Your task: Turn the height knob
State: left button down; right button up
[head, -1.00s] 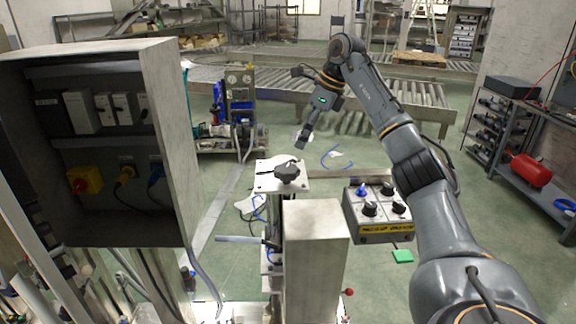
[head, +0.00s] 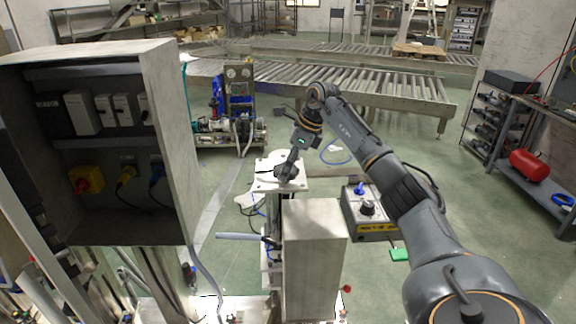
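The height knob (head: 284,174) is a dark, lobed knob on top of a pale metal plate (head: 262,186) on a post, in the middle of the head view. My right gripper (head: 291,164) comes in from the right and points down at the knob. Its fingertips overlap the knob in the picture and partly hide it. I cannot tell whether they touch it or how far apart the fingers are. My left gripper is not in view.
An open electrical cabinet (head: 168,100) fills the left side. A metal box (head: 314,225) stands in front of the post. A control box (head: 352,216) with knobs sits to the right, partly behind my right arm. Roller conveyors (head: 350,90) stand behind.

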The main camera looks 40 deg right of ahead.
jog(key=c, duration=1)
jog(key=shift+o, duration=0.3)
jog(key=shift+r+n+g+p, duration=0.2)
jog(key=shift+n+g+p, duration=0.1)
jog(key=shift+n+p, duration=0.5)
jog(key=n+y+p, duration=0.1)
jog(key=n, duration=0.1)
jog(key=shift+w+d+n+p, duration=0.1)
jog(key=shift+n+p, duration=0.2)
jog(key=shift+w+f+n+g+y+p, duration=0.1)
jog(key=shift+n+g+y+p, duration=0.2)
jog(key=shift+n+g, duration=0.65)
jog(key=shift+f+n, duration=0.1)
jog(key=shift+n, duration=1.35)
jog(key=shift+n+g, duration=0.3)
jog(key=shift+g, duration=0.05)
